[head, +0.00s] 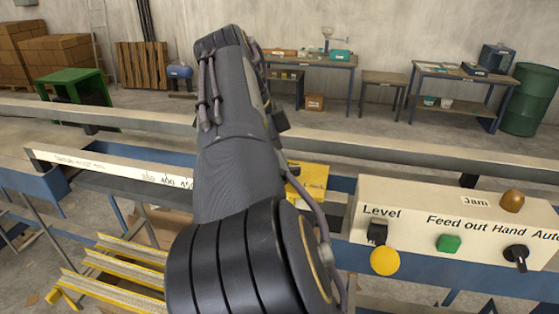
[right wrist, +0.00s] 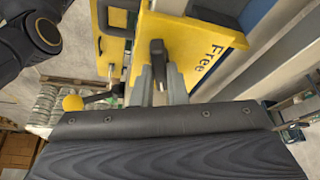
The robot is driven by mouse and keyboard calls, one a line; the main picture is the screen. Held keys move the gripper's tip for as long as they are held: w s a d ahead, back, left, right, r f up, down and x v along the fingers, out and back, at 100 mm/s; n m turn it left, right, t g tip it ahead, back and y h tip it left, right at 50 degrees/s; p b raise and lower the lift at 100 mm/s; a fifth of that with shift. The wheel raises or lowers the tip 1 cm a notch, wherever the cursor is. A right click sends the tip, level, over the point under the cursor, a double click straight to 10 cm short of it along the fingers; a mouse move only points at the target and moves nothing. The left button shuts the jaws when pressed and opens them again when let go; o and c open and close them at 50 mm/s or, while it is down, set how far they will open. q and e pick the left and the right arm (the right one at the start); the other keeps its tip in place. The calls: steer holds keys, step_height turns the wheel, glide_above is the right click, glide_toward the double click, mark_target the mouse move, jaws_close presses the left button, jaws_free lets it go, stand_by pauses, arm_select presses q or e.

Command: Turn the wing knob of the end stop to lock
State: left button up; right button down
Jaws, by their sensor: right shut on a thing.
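The yellow end stop (head: 313,174) shows partly in the head view, just right of my large dark arm, which hides the rest of it. In the right wrist view, the yellow end stop (right wrist: 192,38) fills the upper middle, with the word "Free" on its right part. The dark wing knob (right wrist: 157,50) stands in front of it, its wing upright in the picture. My right gripper (right wrist: 158,88) has its two grey fingers on either side of the knob and is shut on it. The right fingertips are hidden in the head view. My left gripper is not in view.
A beige control panel (head: 455,228) with a level switch, green button and rotary switch stands at the right. A white scale strip (head: 105,170) runs along the rail at left. Yellow-edged bars (head: 118,270) lie lower left. A yellow ball lever (right wrist: 72,102) is left of the fingers.

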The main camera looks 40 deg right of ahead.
steer(key=shift+d+m+g+y, duration=0.1)
steer(key=shift+m+g+y, duration=0.45)
steer(key=shift+m, duration=1.45)
steer(key=c, duration=1.4)
jaws_free()
steer(key=shift+c, duration=0.2)
